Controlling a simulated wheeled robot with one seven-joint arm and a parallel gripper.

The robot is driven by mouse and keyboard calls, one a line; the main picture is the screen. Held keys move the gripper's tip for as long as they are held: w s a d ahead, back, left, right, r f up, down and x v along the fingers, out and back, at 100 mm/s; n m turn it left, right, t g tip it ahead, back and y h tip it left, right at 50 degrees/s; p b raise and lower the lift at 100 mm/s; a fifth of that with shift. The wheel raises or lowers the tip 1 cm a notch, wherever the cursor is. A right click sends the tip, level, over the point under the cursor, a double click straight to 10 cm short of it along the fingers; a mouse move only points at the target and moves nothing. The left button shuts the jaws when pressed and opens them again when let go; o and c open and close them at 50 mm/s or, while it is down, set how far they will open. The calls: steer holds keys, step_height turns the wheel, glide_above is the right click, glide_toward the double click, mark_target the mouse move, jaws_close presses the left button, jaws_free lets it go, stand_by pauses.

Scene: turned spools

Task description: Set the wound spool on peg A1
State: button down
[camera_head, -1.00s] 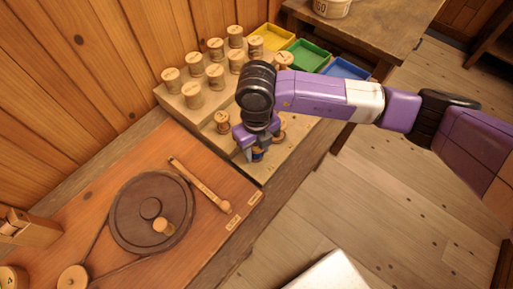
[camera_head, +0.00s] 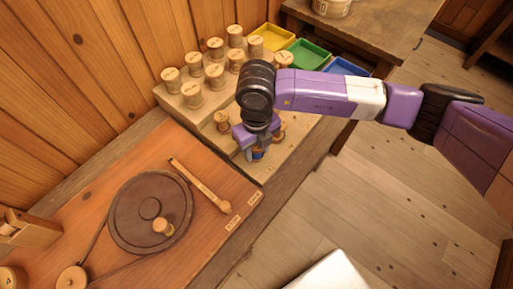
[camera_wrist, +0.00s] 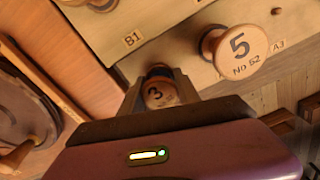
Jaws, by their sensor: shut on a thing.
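The wound spool (camera_head: 257,154), with blue thread on a wooden core, is between the fingers of my gripper (camera_head: 257,146) at the near left end of the pegboard. In the wrist view my gripper (camera_wrist: 158,88) is shut on the spool (camera_wrist: 157,95), whose wooden end is marked 3. Peg A1 and its label are hidden, so I cannot tell whether the spool is around the peg or above it.
A wooden spool marked 5 (camera_wrist: 238,46) stands close by, with label A3 beyond it. Several spools (camera_head: 215,75) stand on the higher steps. A workbench with a dark wheel (camera_head: 150,215) is at left.

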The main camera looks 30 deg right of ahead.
steer(key=shift+f+b, duration=0.45)
steer(key=shift+f, duration=0.15)
steer(key=c, duration=1.1)
jaws_free()
steer(key=shift+c, duration=0.2)
steer(key=shift+r, duration=0.1)
steer(key=shift+r+p, duration=3.55)
steer(key=shift+r, duration=1.9)
